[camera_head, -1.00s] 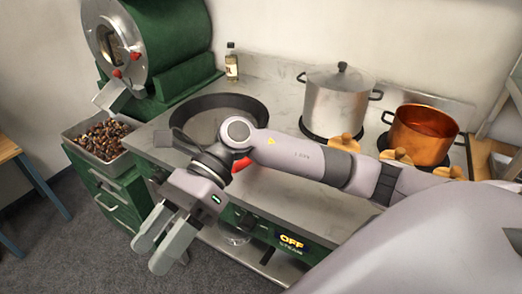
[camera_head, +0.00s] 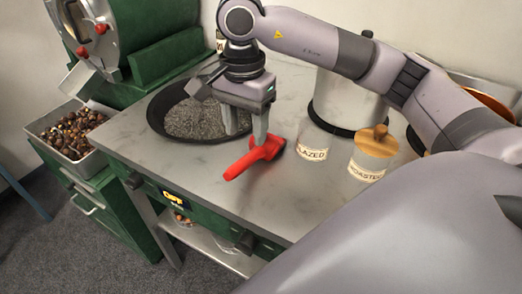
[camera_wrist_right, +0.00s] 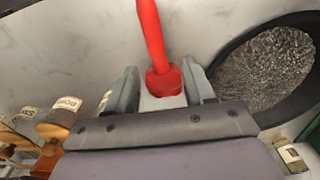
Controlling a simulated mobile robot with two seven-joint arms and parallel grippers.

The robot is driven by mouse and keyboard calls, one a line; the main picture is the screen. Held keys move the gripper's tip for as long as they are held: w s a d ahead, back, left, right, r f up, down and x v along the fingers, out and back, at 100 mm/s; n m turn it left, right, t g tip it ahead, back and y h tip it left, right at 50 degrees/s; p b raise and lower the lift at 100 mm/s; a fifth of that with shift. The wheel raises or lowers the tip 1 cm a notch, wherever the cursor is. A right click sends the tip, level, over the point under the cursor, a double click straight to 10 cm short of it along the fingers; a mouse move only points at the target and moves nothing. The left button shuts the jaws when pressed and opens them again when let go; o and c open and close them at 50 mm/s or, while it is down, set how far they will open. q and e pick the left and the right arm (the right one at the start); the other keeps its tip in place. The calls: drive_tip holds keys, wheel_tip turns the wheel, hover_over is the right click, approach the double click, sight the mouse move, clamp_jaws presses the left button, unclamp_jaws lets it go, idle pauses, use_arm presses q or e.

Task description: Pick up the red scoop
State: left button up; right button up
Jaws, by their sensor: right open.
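The red scoop (camera_head: 255,158) lies on the grey counter (camera_head: 215,200), its handle pointing toward the front left. My right gripper (camera_head: 248,128) is open, pointing down just above and behind the scoop at the pan's right edge. In the right wrist view, the scoop (camera_wrist_right: 152,40) shows between and beyond the two spread fingers (camera_wrist_right: 160,90), with its bowl end nearest them and its handle running away. Whether a finger touches the scoop is not clear. My left gripper is not in view.
A dark pan (camera_head: 165,128) of grey grains stands left of the scoop. Jars labelled GLAZED (camera_head: 313,145) and ROASTED (camera_head: 372,155) stand to the right, before a steel pot (camera_head: 345,100). A chestnut tray (camera_head: 88,160) is at the left. The counter's front is clear.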

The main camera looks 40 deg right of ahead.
sight(250, 155)
drive_tip(key=f, duration=0.7)
drive_tip(key=shift+s+d+f+p, duration=0.15)
drive_tip(key=shift+s+p, duration=0.05)
drive_tip(key=shift+p, duration=0.15)
clamp_jaws()
